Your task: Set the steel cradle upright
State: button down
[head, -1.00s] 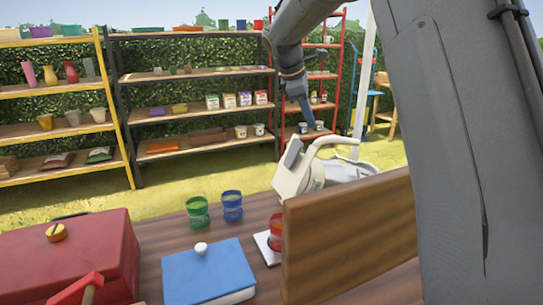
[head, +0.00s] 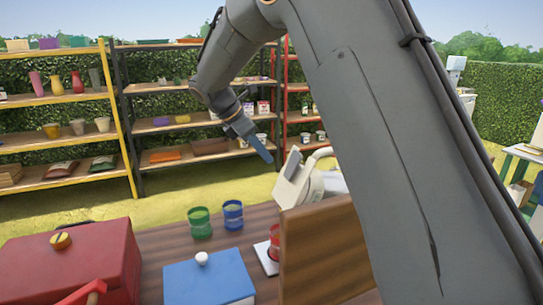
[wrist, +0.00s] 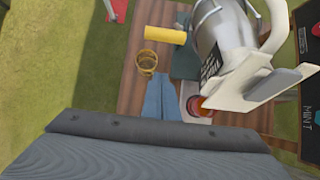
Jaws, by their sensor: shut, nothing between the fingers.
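No thing in view is plainly a steel cradle. A pale machine with a curved handle (head: 297,182) stands behind the wooden board; in the wrist view it shows a round silver metal body (wrist: 222,32) at upper right. A gold-brown open ring or cup (wrist: 147,62) stands on the wooden table in the wrist view. My gripper (head: 266,155) hangs above the back of the table, left of the pale machine, its blue fingers together and empty. In the wrist view the fingertips (wrist: 161,78) point towards the table, just right of and below the gold-brown ring in the picture.
A wooden board (head: 318,250) stands upright at front right. A red box (head: 75,255), a blue box (head: 208,280), green (head: 199,223) and blue (head: 233,215) cups and a red cup (wrist: 196,105) occupy the table. A yellow cylinder (wrist: 166,35) lies near the machine.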

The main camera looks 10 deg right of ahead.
jog(key=w+d+f+p, duration=0.1)
jog(key=d+f+p, duration=0.2)
jog(key=d, duration=0.4)
jog(key=shift+w+f, duration=0.2)
jog(key=shift+f, duration=0.2)
jog(key=shift+d+r, duration=0.15)
